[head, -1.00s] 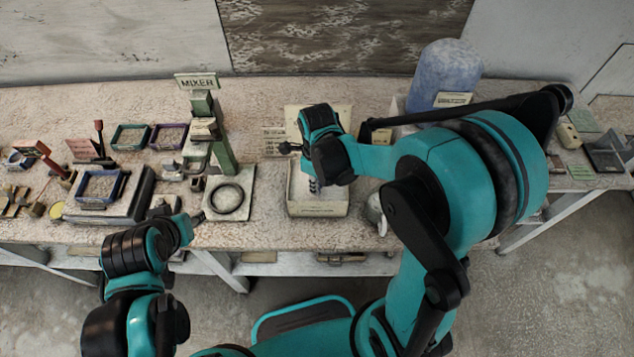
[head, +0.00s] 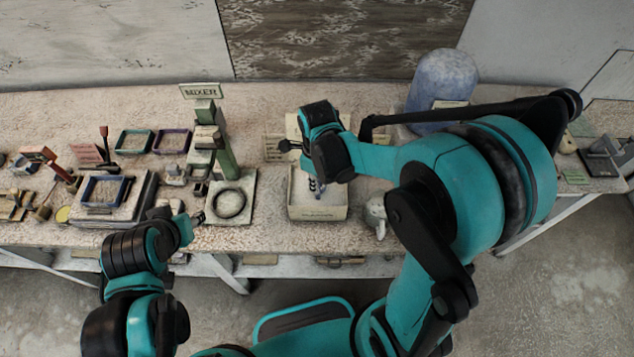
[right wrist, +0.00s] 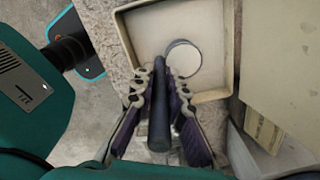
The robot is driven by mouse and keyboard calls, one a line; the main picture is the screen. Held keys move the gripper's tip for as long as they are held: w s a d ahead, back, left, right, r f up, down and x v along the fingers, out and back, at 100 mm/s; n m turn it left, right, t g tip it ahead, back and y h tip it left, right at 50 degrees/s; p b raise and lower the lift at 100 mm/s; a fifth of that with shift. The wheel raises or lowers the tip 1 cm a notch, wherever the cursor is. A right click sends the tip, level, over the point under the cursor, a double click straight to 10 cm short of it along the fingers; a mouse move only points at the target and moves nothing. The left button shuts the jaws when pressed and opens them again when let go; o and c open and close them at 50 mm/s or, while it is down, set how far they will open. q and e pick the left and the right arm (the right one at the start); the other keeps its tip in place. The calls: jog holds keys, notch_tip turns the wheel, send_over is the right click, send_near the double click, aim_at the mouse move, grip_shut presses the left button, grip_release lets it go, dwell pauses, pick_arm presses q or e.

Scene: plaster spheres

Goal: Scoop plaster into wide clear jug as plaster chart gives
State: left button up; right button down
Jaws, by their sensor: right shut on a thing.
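My right gripper (head: 318,186) points down into a pale open box (head: 318,213) with an unreadable front label. In the right wrist view its fingers (right wrist: 160,88) are shut on the dark handle of a scoop (right wrist: 158,125). The scoop's round, pale cup (right wrist: 183,58) shows inside the box (right wrist: 212,97); I cannot tell how full it is. A small greyish jug (head: 377,214) stands just right of the box; I cannot tell whether it is the wide clear one. My left gripper (head: 193,226) hangs near the mixer base, its jaws unclear.
The green mixer stand (head: 208,140) with a ring on its base plate (head: 248,187) stands left of the box. Small trays (head: 133,141) and tools crowd the bench's left. A blue drum (head: 441,85) stands behind my right arm. A card (head: 277,148) is unreadable.

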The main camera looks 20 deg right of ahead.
notch_tip(320, 180, up, 6)
jog(key=p, duration=0.4)
jog(key=shift+r, duration=0.25)
jog(key=shift+f, duration=0.1)
jog(key=shift+w, duration=0.1)
